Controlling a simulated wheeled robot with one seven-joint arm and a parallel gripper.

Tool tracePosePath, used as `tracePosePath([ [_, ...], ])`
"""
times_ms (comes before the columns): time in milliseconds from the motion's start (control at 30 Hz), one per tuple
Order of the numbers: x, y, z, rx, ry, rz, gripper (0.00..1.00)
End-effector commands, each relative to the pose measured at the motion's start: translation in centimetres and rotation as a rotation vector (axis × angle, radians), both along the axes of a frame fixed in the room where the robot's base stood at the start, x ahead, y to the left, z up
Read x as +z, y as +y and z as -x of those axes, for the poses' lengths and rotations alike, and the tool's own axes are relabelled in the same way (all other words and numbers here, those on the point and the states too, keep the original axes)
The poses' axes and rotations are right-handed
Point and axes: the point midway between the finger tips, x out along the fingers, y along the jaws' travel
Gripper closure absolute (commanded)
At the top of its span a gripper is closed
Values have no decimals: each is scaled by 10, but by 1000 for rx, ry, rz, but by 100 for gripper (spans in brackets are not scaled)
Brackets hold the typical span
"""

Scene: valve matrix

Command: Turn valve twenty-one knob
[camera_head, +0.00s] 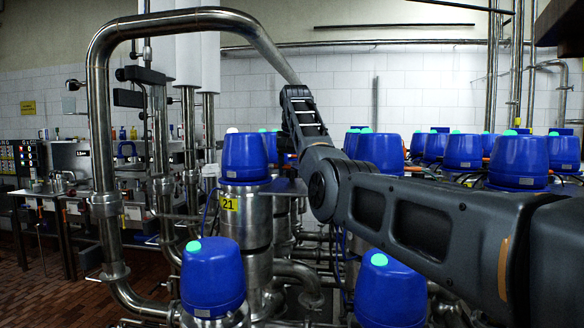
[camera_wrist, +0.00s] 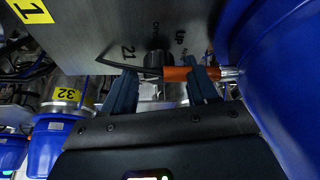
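Valve 21 is a steel cylinder (camera_head: 246,222) with a blue cap (camera_head: 245,157) and a yellow "21" label, left of centre in the head view. In the wrist view its steel face (camera_wrist: 112,28) is close up, marked "21" and "UP". A dark round knob (camera_wrist: 158,62) sticks out below these marks. My gripper (camera_wrist: 165,88) is right at the face, with its two blue-grey fingers spread on either side of the knob. I cannot tell whether either finger touches it. In the head view the gripper is hidden behind my arm and the valves.
An orange piece (camera_wrist: 192,74) with a metal end crosses by the right finger. A blue cap (camera_wrist: 285,80) fills the wrist view's right side. Valve 32 (camera_wrist: 68,95) is at the left. Other blue-capped valves (camera_head: 213,278) and steel pipes crowd around.

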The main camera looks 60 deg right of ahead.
Motion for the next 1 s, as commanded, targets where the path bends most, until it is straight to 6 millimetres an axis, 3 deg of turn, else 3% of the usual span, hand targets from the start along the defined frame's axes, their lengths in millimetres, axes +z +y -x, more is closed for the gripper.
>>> tracePosePath([
  [67,0,0,0,0,0,0,50],
  [500,1,0,0,0,0,0,93],
  [1000,1,1,-1,-261,1,-1,93],
])
